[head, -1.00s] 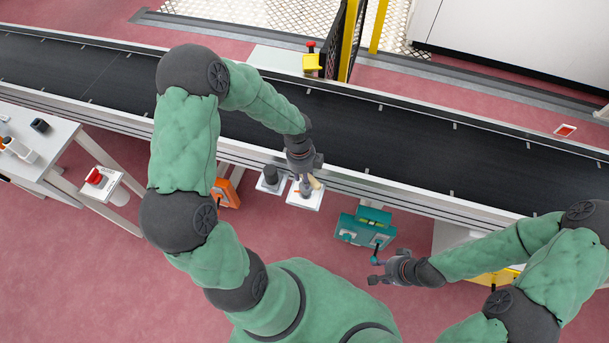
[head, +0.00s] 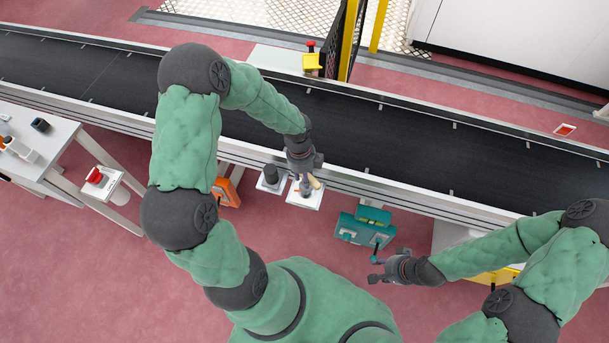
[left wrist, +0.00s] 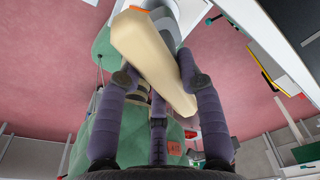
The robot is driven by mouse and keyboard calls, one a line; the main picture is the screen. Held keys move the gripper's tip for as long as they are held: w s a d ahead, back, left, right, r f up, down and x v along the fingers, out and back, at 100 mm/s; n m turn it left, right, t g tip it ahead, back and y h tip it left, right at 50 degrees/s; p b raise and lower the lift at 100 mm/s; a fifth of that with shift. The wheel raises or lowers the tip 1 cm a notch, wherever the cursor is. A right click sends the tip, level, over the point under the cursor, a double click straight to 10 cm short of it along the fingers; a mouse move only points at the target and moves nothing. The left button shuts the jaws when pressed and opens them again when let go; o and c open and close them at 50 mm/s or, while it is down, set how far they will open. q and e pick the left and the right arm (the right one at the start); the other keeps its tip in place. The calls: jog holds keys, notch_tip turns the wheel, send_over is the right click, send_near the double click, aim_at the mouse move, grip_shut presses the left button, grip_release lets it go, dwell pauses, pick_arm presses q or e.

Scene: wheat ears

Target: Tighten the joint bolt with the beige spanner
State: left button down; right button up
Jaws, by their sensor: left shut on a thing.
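The beige spanner (head: 315,183) shows as a small pale piece beside my left gripper (head: 306,176) in the head view. In the left wrist view the spanner (left wrist: 150,60) is a thick beige bar lying slantwise between the purple fingers, which are shut on it. The gripper is above a white plate (head: 317,200) at the conveyor's near edge. A dark upright part (head: 305,189) stands on that plate, partly hidden by the gripper; I cannot tell whether it is the joint bolt or whether the spanner touches it. My right gripper (head: 376,270) is empty, its fingers spread.
A second white plate with a dark cylinder (head: 271,172) stands just left. A teal box (head: 362,232) with a protruding handle is close to my right gripper. An orange unit (head: 229,190) hangs left by the conveyor (head: 390,148). Red floor is open in front.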

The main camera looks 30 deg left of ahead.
pick_arm(q)
jog(key=shift+f+b, duration=0.75)
jog(key=shift+f, duration=0.45)
jog(key=shift+r+m+p, duration=0.15)
jog(key=shift+m+p, duration=0.35)
jog(key=shift+p, duration=0.15)
jog(key=shift+w+a+m+p, duration=0.1)
jog(key=shift+m+p, duration=0.45)
jog(key=shift+m, duration=0.05)
jog(key=shift+m+p, duration=1.05)
jog(key=shift+m, duration=0.25)
jog(key=shift+r+p, duration=0.1)
jog(key=shift+p, duration=0.2)
jog(key=shift+r+p, duration=1.6)
jog(key=shift+p, duration=0.05)
